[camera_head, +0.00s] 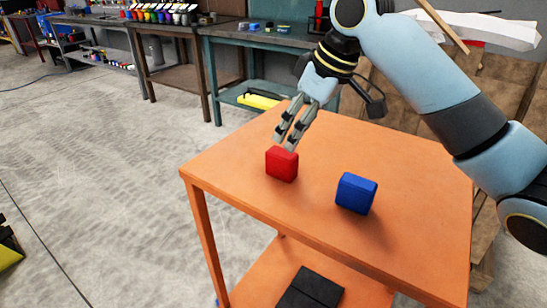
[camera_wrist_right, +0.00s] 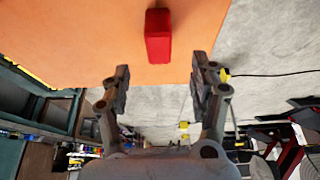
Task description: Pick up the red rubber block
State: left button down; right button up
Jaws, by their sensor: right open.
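The red rubber block (camera_head: 282,164) stands on the orange table near its left corner. In the right wrist view the red block (camera_wrist_right: 158,36) is at the top middle, ahead of the fingertips and between their lines. My right gripper (camera_head: 285,143) is above and just behind the block in the head view, its fingers pointing down toward it. In the wrist view its two fingers (camera_wrist_right: 162,72) are spread with nothing between them. Whether a fingertip touches the block I cannot tell. My left gripper is in neither view.
A blue block (camera_head: 356,193) stands on the orange table (camera_head: 418,225), right of the red one. A black item (camera_head: 311,290) lies on the table's lower shelf. Workbenches (camera_head: 262,38) stand behind. The table top around the blocks is clear.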

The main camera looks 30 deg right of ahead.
aim_at(285, 153)
jog(key=x, duration=0.3)
jog(key=shift+f, duration=0.4)
jog(key=shift+w+a+f+b, duration=0.1)
jog(key=shift+w+f+b, duration=0.1)
jog(key=shift+f+b, duration=0.1)
jog(key=x, duration=0.5)
jog(key=shift+w+r+b, duration=0.1)
jog(key=shift+w+b, duration=0.05)
jog(key=shift+b, duration=0.2)
jog(key=c, duration=0.3)
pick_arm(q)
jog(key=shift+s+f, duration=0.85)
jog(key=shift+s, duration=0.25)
pick_arm(e)
grip_shut()
